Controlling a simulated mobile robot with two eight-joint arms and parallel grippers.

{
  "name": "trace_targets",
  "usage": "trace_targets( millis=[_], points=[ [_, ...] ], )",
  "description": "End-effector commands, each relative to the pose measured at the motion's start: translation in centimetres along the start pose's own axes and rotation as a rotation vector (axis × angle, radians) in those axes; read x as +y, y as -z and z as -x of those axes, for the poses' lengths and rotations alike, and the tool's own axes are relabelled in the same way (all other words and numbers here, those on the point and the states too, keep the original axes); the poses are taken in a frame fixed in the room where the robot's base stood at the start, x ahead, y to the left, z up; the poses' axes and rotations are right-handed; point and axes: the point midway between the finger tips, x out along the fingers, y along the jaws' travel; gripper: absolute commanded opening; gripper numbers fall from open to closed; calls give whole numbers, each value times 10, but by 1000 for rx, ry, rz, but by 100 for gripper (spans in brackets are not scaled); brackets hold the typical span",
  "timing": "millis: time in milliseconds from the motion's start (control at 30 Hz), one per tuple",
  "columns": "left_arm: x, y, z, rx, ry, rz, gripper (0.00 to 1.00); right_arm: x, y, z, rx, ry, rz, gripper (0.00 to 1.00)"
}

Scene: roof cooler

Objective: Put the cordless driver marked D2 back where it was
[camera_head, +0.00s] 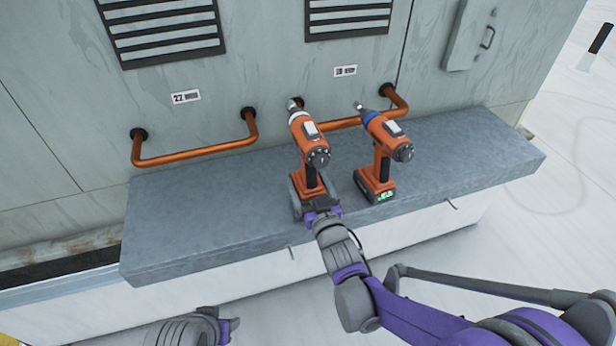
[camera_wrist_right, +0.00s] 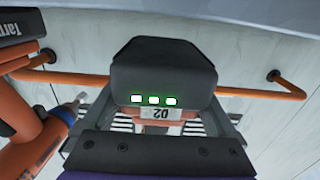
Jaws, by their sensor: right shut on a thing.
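My right gripper (camera_head: 312,194) is shut on an orange cordless driver (camera_head: 307,150) with a pale collar. It holds the driver upright, low on the handle, at the front of the grey ledge (camera_head: 200,215). In the right wrist view the black battery (camera_wrist_right: 163,75) shows lit green lights and an upside-down D2 label (camera_wrist_right: 155,114). The gripper hides the driver's foot in the head view, so I cannot tell whether it touches the ledge. Part of my left arm and gripper (camera_head: 205,328) shows at the bottom edge; its jaws are unclear.
A second orange driver (camera_head: 382,150) with a blue collar stands on the ledge just right of the held one. Copper pipes (camera_head: 200,152) run along the cabinet wall behind. Tags 22 (camera_head: 186,97) and another mark the wall. The ledge is bare at left and far right.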

Motion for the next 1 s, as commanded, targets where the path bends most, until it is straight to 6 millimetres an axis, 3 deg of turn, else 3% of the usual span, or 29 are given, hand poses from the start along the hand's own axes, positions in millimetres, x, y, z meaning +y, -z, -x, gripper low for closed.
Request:
trace_targets(
  millis=[200,633,667,700,1000],
  points=[
    [0,-3,-4,-2,0,0,50,0,-23,0,4,1,0,0],
    [0,-5,-7,-3,0,0,50,0,-28,0,3,1,0,0],
    [0,-5,-7,-3,0,0,50,0,-29,0,0,0,0,94],
    [0,-4,-6,-3,0,0,50,0,-29,0,0,0,0,100],
    [0,-3,-4,-2,0,0,50,0,-25,0,0,0,0,100]
  ],
)
